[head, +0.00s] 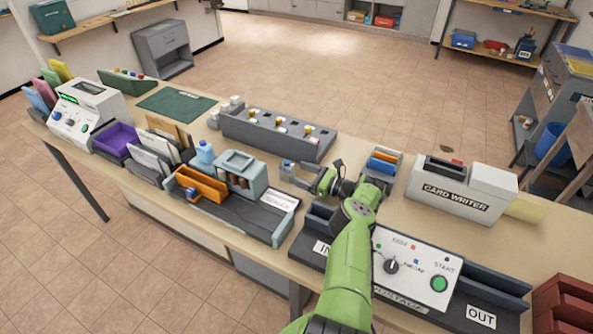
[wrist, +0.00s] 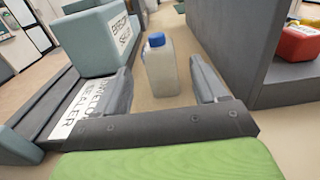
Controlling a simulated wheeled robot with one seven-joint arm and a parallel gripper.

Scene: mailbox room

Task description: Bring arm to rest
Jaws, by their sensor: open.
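My green arm (head: 345,255) reaches out over the table, and my gripper (head: 290,174) is low over the table between the envelope sealer and the postage machine. In the wrist view my gripper (wrist: 166,82) is open, its two grey fingers apart. A small translucent bottle with a blue cap (wrist: 161,70) stands upright between or just beyond the fingertips, with visible gaps to both fingers. Its blue cap also shows at my gripper in the head view (head: 287,162). I cannot tell its exact depth relative to the fingertips.
The envelope sealer (head: 240,170) is left of my gripper. The postage machine (head: 415,268) lies under and right of my arm. A grey block with several knobs (head: 277,135) is behind, and the card writer (head: 460,190) is to the right. The floor behind the table is open.

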